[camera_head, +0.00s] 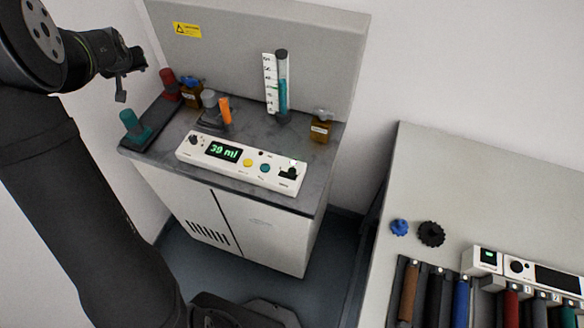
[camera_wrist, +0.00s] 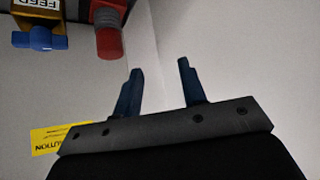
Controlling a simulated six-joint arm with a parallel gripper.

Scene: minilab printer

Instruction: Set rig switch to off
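The rig's white control panel (camera_head: 240,162) lies along the front of the grey bench top. It has a lit green display reading about 39 ml, a dark knob at its left, a yellow button and a teal button. A black switch (camera_head: 289,172) sits at its right end; its setting is too small to tell. My gripper (camera_head: 131,82) is at the upper left, above and left of the bench, well away from the panel. In the wrist view my gripper (camera_wrist: 158,78) has its two fingers apart with nothing between them. The panel is not in the wrist view.
A graduated tube (camera_head: 282,88), an amber bottle (camera_head: 321,128), an orange-topped part (camera_head: 225,112) and a rack with red (camera_head: 169,84) and teal (camera_head: 131,122) pieces stand behind or left of the panel. Another table (camera_head: 460,190) with instruments stands right.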

